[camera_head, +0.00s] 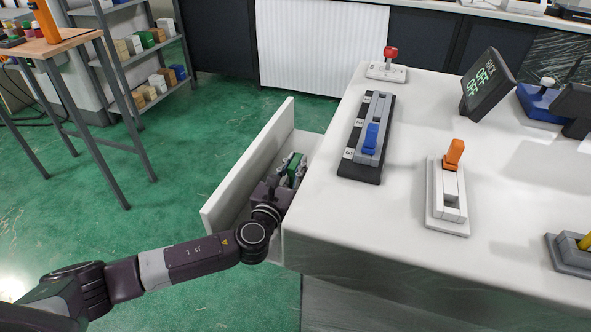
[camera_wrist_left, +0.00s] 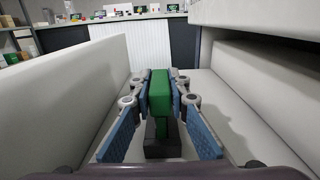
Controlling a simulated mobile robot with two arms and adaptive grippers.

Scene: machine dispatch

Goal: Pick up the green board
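The green board (camera_wrist_left: 161,92) stands upright on a dark base (camera_wrist_left: 162,140) inside an open white drawer (camera_wrist_left: 85,85). In the head view the green board (camera_head: 295,168) shows only in part between the fingers. My left gripper (camera_head: 289,173) reaches down into the drawer. In the left wrist view its blue-padded fingers (camera_wrist_left: 160,95) press against both sides of the green board, with no clear gap. The lower part of the board is partly hidden by the fingers. My right gripper is not in view.
The drawer walls (camera_head: 247,165) stand close on both sides of my left gripper. The white console (camera_head: 400,215) beside it carries a blue slider (camera_head: 370,138), an orange lever (camera_head: 454,152), a red-knobbed switch (camera_head: 389,58) and a display (camera_head: 487,84).

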